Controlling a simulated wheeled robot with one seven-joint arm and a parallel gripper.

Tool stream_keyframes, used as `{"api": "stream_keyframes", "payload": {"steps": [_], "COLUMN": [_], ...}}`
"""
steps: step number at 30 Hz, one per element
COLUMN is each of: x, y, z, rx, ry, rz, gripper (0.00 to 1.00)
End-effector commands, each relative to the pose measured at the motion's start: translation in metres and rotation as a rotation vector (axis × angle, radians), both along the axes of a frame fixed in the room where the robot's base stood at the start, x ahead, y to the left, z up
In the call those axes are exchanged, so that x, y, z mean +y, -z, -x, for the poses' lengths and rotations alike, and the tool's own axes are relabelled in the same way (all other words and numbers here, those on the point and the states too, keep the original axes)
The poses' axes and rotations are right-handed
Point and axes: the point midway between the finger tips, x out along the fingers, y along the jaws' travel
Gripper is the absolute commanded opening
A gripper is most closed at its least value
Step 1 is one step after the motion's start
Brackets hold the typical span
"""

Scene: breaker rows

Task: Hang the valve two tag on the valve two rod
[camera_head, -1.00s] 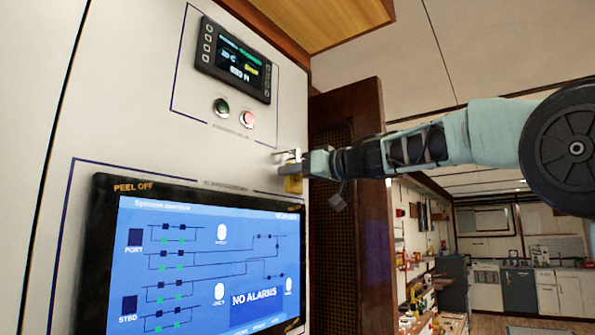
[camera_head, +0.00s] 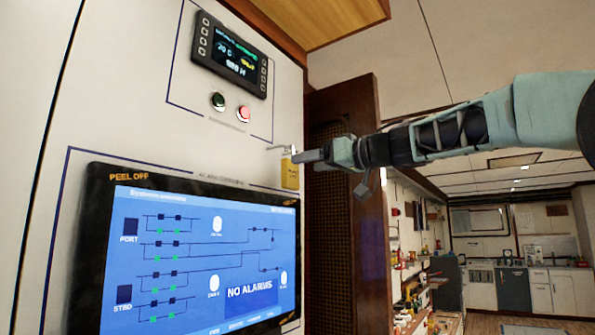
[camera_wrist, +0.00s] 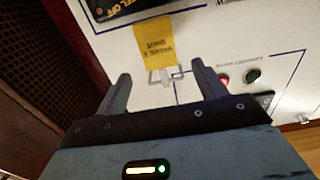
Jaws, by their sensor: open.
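The yellow valve two tag (camera_head: 290,174) hangs at the metal rod (camera_head: 284,148) that sticks out of the white panel. In the wrist view the tag (camera_wrist: 153,42) reads "VALVE 2 SHUT", and its top edge is at the rod (camera_wrist: 164,75). My gripper (camera_head: 303,157) is just to the right of the tag in the head view. In the wrist view my gripper (camera_wrist: 160,72) is open, with the rod seen between its spread fingers and nothing held. The tag appears clear of both fingers.
Below the rod is a large alarm screen (camera_head: 200,260). Above are a green button (camera_head: 218,101), a red button (camera_head: 243,113) and a small display (camera_head: 232,57). A dark wooden door (camera_head: 340,240) stands right of the panel. Open room lies farther right.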

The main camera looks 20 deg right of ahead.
Motion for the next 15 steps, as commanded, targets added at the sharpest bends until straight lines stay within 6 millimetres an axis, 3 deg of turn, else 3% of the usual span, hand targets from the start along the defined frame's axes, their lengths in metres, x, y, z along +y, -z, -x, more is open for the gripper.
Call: {"api": "stream_keyframes", "payload": {"steps": [7, 15], "x": [-0.036, -0.061], "y": [0.002, 0.001], "z": [0.049, 0.083], "rx": [-0.002, -0.001], "ry": [0.002, 0.001], "rz": [-0.001, -0.001], "gripper": [0.70, 0.70]}}
